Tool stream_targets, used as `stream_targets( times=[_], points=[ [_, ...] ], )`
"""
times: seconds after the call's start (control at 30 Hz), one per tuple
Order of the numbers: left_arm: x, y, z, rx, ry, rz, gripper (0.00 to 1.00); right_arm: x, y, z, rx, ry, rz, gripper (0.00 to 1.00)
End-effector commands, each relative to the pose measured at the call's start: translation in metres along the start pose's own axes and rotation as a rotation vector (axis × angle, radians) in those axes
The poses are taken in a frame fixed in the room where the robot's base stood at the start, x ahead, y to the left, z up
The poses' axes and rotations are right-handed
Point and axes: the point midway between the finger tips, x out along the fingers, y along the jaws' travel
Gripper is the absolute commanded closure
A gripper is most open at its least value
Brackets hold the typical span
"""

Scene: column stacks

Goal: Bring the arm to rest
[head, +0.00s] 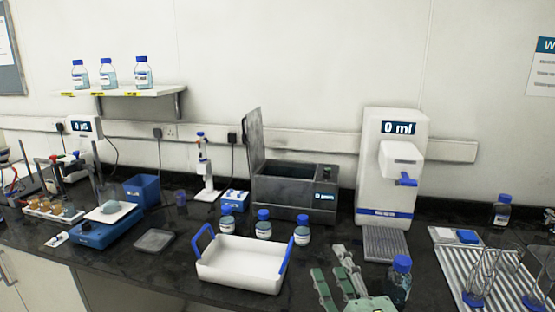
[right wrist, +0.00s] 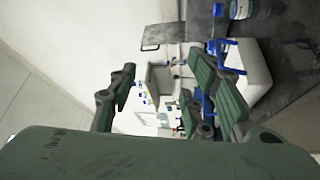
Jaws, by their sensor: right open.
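My right gripper (head: 334,272) shows at the bottom of the head view, its green-padded fingers spread apart with nothing between them. It is over the front of the dark bench, between the white tray (head: 238,258) and a blue-capped bottle (head: 400,279). In the right wrist view the two fingers of the right gripper (right wrist: 160,85) stand wide apart and empty. The white tray (right wrist: 262,75) with blue handles shows sideways there, beyond the right finger. My left gripper is not in view.
Several blue-capped bottles stand behind the tray. A water bath (head: 290,195) with raised lid and a white dispenser (head: 388,170) stand at the back. A ridged drain rack (head: 490,270) is at the right. A blue hotplate (head: 100,230) is at the left.

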Motion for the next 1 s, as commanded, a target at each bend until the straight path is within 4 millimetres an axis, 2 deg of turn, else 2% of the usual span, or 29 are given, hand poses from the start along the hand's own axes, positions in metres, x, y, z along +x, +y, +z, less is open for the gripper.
stream_targets(
  times=[0.03,0.13,0.2,0.33,0.4,0.53,0.8,1.0],
  points=[
    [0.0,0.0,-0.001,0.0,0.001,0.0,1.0,-0.018,-0.029,0.02,0.137,-0.098,-0.094,0.55],
    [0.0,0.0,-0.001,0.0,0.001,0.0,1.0,-0.061,-0.083,0.055,0.387,-0.3,-0.269,0.55],
    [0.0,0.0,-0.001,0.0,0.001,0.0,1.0,-0.097,-0.119,0.07,0.54,-0.44,-0.381,0.55],
    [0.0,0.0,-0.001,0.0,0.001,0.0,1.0,-0.169,-0.171,0.083,0.768,-0.68,-0.556,0.55],
    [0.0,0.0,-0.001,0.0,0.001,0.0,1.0,-0.202,-0.189,0.083,0.855,-0.785,-0.626,0.55],
    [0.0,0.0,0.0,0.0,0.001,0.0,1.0,-0.256,-0.211,0.079,0.973,-0.95,-0.73,0.55],
    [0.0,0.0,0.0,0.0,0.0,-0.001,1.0,-0.347,-0.232,0.061,1.131,-1.233,-0.892,0.55],
    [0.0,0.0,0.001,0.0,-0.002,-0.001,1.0,-0.344,-0.285,0.072,1.125,-1.252,-0.912,0.55]
  ],
)
